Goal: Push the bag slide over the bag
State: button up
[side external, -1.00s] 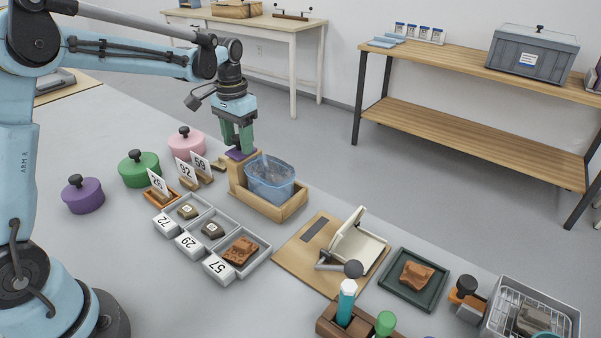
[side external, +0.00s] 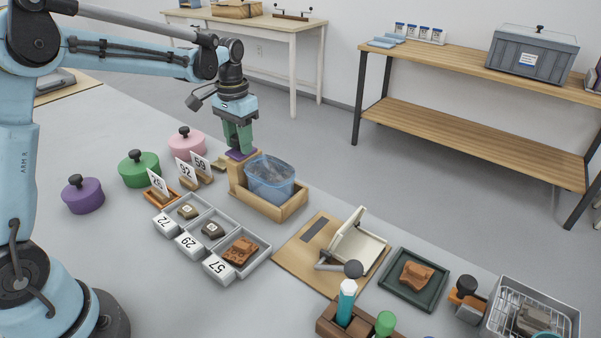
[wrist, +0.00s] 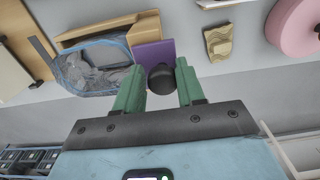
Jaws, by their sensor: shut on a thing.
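The bag (side external: 270,178) is clear with a blue rim and stands in a wooden holder (side external: 292,207). It also shows in the wrist view (wrist: 98,72), with grey contents. The bag slide is a purple piece (side external: 236,154) at the left end of the bag, on the holder's raised wooden end block. In the wrist view the purple slide (wrist: 150,55) lies beside the bag's edge and carries a dark round knob (wrist: 161,78). My gripper (side external: 239,148) has green fingers and is shut on the slide's knob. In the wrist view its fingertips (wrist: 161,80) stand either side of the knob.
Grey trays with sherds (side external: 240,250) and number cards lie in front of the holder. Pink (side external: 187,144), green (side external: 139,170) and purple (side external: 83,197) lidded pots stand to the left. A wooden board with a hinged white press (side external: 355,245) lies to the right.

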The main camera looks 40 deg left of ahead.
jog(key=shift+d+f, duration=0.15)
jog(key=shift+d, duration=0.95)
jog(key=o, duration=0.5)
jog(key=shift+o, duration=0.3)
jog(key=shift+r, duration=2.85)
jog(key=shift+d, duration=0.1)
jog(key=shift+s+d+r, duration=0.15)
jog(key=shift+s+r, duration=0.05)
jog(key=shift+s, duration=0.1)
jog(key=s+d+f+t, duration=0.1)
jog(key=s+d+t, duration=0.2)
jog(key=s, duration=0.4)
jog(key=s+d+f+t, duration=0.1)
jog(key=s+d+t, duration=0.2)
jog(key=s, duration=0.5)
jog(key=shift+s+d+t, duration=0.2)
jog(key=shift+s+t, duration=0.05)
jog(key=shift+t, duration=0.35)
